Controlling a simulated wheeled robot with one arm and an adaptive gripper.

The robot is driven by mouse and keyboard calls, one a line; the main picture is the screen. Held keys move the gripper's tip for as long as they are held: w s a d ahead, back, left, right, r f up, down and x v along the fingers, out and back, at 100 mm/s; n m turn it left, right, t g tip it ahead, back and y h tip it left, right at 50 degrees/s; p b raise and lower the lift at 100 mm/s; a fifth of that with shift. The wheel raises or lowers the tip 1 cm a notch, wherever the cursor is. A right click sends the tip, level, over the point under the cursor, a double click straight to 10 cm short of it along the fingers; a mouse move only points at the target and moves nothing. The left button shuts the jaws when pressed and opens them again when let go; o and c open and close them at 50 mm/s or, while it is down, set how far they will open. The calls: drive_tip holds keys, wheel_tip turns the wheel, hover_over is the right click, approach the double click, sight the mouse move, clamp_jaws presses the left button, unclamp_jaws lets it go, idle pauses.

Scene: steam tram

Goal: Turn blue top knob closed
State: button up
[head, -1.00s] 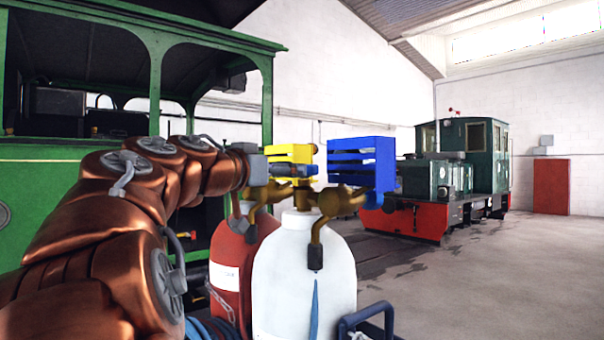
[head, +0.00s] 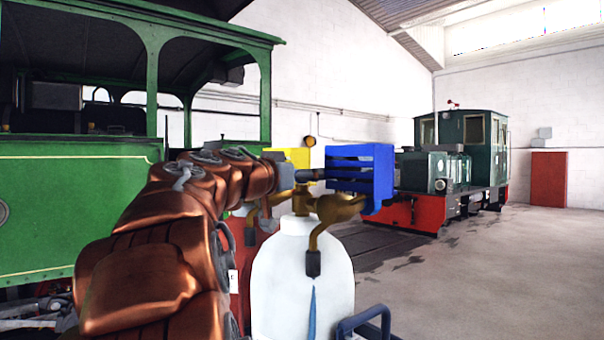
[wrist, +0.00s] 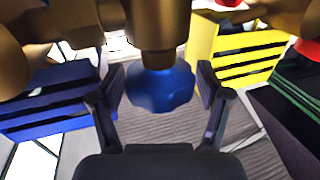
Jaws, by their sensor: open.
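The blue top knob (wrist: 162,88) shows in the wrist view, lobed and round, below a brass valve stem (wrist: 158,30). My gripper (wrist: 160,95) is open, with one dark finger on each side of the knob. Small gaps seem to show between fingers and knob; I cannot tell whether either touches. In the head view my gripper (head: 312,174) is above the white cylinder, by the brass valve (head: 338,207). The knob cannot be made out there, behind my gripper.
A blue slatted box (head: 362,172) stands just right of my gripper, and a yellow one (head: 298,156) behind it. A white cylinder (head: 300,275) is below, with a red one (head: 240,285) beside it. A blue handle (head: 365,322) is at the front. Floor to the right is clear.

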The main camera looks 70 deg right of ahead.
drive_tip(key=c, duration=0.9)
